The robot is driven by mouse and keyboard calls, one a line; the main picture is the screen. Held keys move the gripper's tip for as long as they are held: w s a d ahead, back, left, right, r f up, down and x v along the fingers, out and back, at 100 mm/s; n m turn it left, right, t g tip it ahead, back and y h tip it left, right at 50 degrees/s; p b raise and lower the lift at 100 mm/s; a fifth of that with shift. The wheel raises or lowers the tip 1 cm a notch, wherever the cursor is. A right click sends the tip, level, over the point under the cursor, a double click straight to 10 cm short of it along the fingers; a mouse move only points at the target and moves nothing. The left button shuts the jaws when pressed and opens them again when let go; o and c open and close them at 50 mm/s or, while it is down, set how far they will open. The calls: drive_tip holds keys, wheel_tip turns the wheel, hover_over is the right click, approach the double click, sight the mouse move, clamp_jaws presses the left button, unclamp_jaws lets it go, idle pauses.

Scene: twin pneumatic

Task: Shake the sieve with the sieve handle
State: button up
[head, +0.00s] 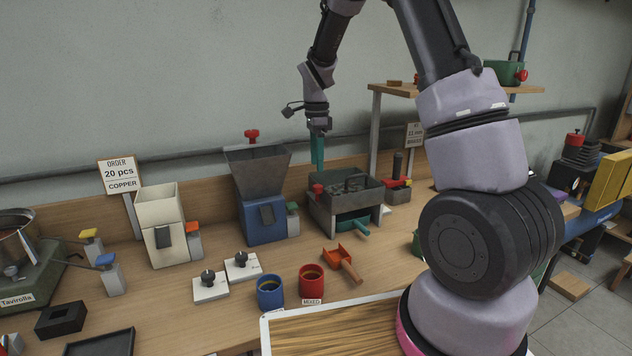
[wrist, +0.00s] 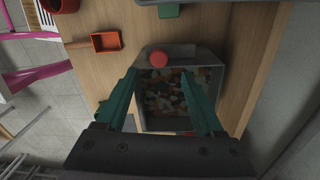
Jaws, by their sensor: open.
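The sieve (head: 372,200) is a grey open box of dark, mixed small pieces on a stand on the bench. In the wrist view its box (wrist: 212,78) shows between and beyond my fingers. A dark arched bar (head: 357,181), which looks like a handle, stands over the box. A red knob (head: 318,189) sits at its left corner; it also shows in the wrist view (wrist: 158,59). My gripper (head: 318,168) has teal fingers and points down above the box's left side. It is open and empty (wrist: 159,76). Whether a finger touches the sieve, I cannot tell.
A blue hopper machine (head: 263,222) stands close left of the sieve. A green tray with a handle (head: 358,229) is under it. A red scoop (head: 338,256), a blue cup (head: 270,291) and a red cup (head: 312,283) stand in front. A shelf post (head: 375,130) rises behind.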

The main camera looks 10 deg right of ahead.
sight(318, 185)
drive_tip(key=f, duration=0.7)
drive_tip(key=shift+s, duration=0.2)
clamp_jaws()
idle(1.1)
